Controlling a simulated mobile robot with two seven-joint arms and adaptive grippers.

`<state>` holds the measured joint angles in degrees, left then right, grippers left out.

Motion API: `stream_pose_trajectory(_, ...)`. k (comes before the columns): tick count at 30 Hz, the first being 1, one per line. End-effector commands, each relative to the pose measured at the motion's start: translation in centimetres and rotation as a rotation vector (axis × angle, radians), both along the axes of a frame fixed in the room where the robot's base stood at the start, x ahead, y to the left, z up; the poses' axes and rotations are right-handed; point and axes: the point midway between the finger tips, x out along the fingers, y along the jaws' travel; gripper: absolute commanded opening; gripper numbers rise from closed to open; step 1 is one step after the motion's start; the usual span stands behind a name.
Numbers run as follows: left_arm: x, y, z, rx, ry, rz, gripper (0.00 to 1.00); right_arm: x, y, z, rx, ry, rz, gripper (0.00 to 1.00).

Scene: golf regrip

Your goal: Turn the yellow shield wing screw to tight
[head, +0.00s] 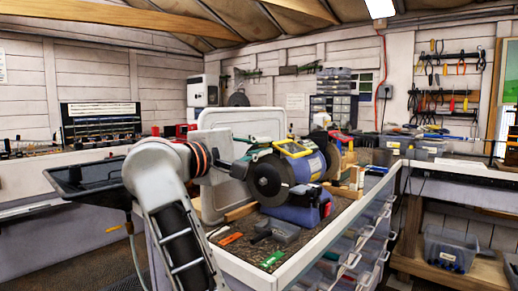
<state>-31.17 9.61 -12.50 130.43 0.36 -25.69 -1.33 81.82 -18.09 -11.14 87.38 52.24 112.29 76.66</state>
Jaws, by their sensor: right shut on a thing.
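A bench grinder (305,167) with a blue base (300,210) stands on the workbench. Its near grey wheel (267,183) faces me, with a yellow shield (292,148) above it. My right arm comes up from the bottom left, and its dark gripper (246,163) is beside the upper left of the near wheel, at the shield. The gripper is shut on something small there. I cannot make out the wing screw; the fingers and the small scale hide it. My left gripper is not in view.
A grey panel (213,130) stands behind my right arm. A grey block (284,231), a green item (271,259) and an orange item (231,238) lie on the bench (318,238) in front of the grinder. A dark tray (90,180) is at the left.

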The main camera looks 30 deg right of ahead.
Motion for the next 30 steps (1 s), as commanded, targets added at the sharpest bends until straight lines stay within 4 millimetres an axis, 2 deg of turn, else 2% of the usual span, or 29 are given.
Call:
stream_pose_trajectory(8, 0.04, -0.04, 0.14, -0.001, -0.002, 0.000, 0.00, -0.04, -0.09, 0.05, 0.000, 0.000, -0.002, 0.00)
stream_pose_trajectory(9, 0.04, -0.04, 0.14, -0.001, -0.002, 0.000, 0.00, -0.04, -0.09, 0.05, 0.000, 0.000, -0.002, 0.16)
stream_pose_trajectory(10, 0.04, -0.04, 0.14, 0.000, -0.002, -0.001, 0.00, -0.04, -0.09, 0.05, 0.000, 0.000, -0.002, 0.24)
stream_pose_trajectory(25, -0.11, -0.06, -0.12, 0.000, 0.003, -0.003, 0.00, -0.01, 0.00, 0.02, 0.000, 0.001, 0.000, 0.24)
stream_pose_trajectory(30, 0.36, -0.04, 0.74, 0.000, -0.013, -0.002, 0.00, -0.12, 0.00, 0.36, -0.014, 0.037, 0.000, 0.24)
